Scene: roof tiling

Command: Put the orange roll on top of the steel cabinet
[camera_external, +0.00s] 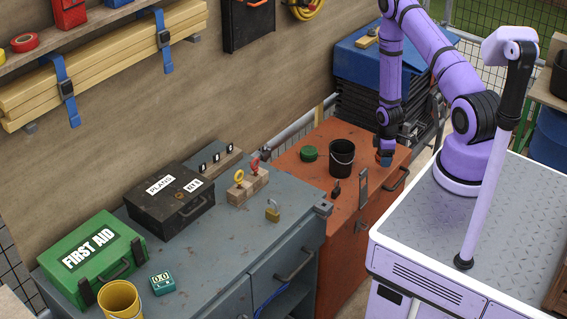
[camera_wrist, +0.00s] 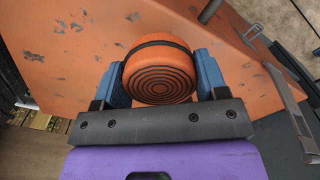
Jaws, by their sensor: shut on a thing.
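My gripper (camera_wrist: 160,78) is shut on the orange roll (camera_wrist: 158,62) in the wrist view. The roll has a dark band and dark rings on its end, and sits between the two blue fingers. In the external view my gripper (camera_external: 384,160) is low over the right part of the orange cabinet (camera_external: 335,205), and the roll is too small to make out there. I cannot tell whether the roll touches the orange top. The grey-blue steel cabinet (camera_external: 225,250) stands to the left of the orange one.
On the steel cabinet are a green first aid box (camera_external: 92,262), a black case (camera_external: 170,202), a yellow bucket (camera_external: 120,299), a teal device (camera_external: 161,283) and a padlock (camera_external: 272,211). Its middle top is clear. A black bucket (camera_external: 341,158) and green roll (camera_external: 309,153) stand on the orange cabinet.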

